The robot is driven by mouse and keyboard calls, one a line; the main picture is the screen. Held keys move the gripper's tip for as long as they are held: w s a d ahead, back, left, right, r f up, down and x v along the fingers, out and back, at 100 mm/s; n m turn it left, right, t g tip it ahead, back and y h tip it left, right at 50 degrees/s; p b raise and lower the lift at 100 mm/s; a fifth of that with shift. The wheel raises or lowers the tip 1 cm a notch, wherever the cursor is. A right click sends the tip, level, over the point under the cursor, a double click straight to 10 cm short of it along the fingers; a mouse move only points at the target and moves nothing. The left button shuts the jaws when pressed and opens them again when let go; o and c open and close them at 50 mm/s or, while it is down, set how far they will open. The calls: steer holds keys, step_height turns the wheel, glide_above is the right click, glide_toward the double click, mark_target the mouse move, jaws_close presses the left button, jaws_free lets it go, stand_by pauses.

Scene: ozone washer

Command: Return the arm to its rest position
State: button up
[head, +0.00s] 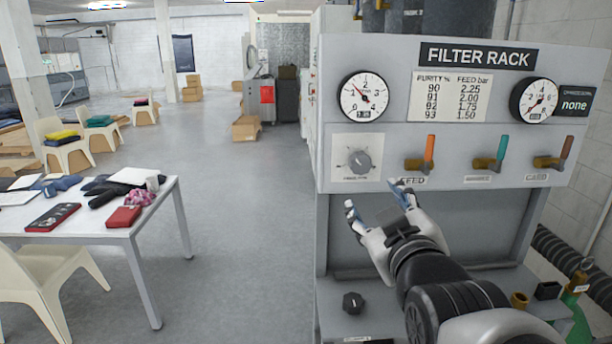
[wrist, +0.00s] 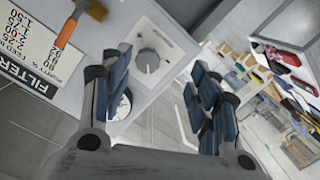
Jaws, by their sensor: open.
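My gripper (head: 372,203) is raised in front of the grey filter rack (head: 400,60), its fingers apart and nothing between them. In the head view it is below the regulator knob (head: 359,161) and to the left of the orange-handled feed valve (head: 428,155). In the wrist view the two blue-padded fingers of my gripper (wrist: 164,100) stand apart. The knob plate (wrist: 152,57) shows beyond them, with the orange lever (wrist: 68,30) at upper left. My arm reaches in from the lower right of the head view.
Teal (head: 496,153) and brown (head: 567,149) valve levers sit farther right on the panel. A loose black knob (head: 353,302) is on the lower shelf. A white table (head: 176,205) with cloths and cases stands at left, a chair (head: 40,285) before it. The middle floor is clear.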

steer(key=s+f+m+g, duration=0.2)
steer(key=s+f+g, duration=0.4)
steer(key=s+f, duration=0.3)
steer(key=s+f+m+g, duration=0.3)
steer(key=s+f+g, duration=0.3)
steer(key=s, duration=0.9)
step_height(320, 180, down, 3)
steer(key=shift+f+m, duration=0.2)
steer(key=shift+m, duration=0.1)
steer(key=n+t+p, duration=0.1)
steer(key=t, duration=1.2)
glide_toward(362, 166)
steer(key=w, duration=1)
steer(key=shift+w+f+p, duration=0.1)
steer(key=shift+w+p, duration=0.25)
steer(key=shift+c, duration=0.3)
